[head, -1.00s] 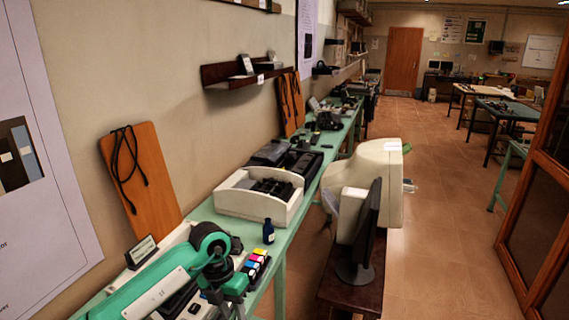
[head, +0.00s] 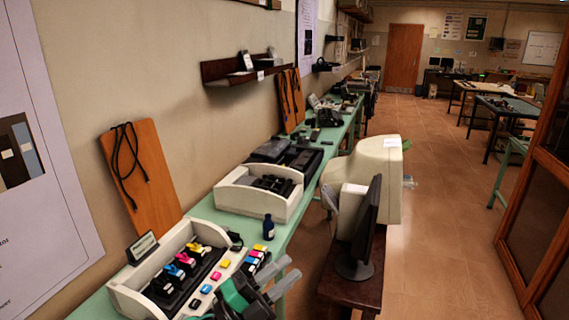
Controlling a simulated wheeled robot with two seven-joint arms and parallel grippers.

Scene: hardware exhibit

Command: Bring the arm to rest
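My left gripper (head: 289,268) is at the bottom of the head view, dark and green with two grey fingers pointing up and right. The fingers are apart with a visible gap and nothing between them. It is in front of the green table's near edge, beside a white tray (head: 128,301) of printer parts. The rest of my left arm is mostly below the frame. My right gripper is not in view.
A black monitor (head: 366,230) and a beige computer (head: 378,180) stand at right. The tiled floor (head: 440,230) is clear.

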